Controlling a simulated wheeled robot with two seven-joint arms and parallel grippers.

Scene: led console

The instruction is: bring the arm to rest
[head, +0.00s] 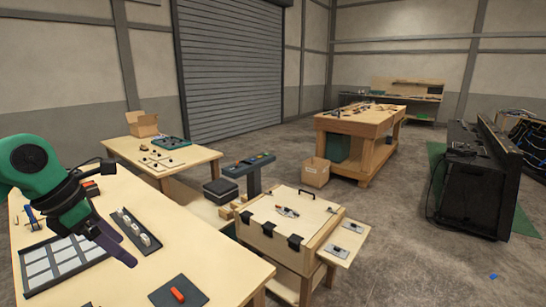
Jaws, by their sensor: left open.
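My left arm, green and black, comes in from the left over the near wooden table (190,253). Its gripper (118,252) hangs above the table, over the right part of a dark tray with pale rectangular cells (52,262). The jaws are open and I see nothing held in them. A dark narrow rack with pale pieces (138,229) lies just right of the gripper, apart from it as far as I can tell. My right gripper is not in view.
A dark square pad with an orange piece (178,293) lies at the table's front. A console on a post (249,165) and a wooden chest with black latches (290,219) stand beyond. A cardboard box (315,173) is on the floor. Open floor lies at right.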

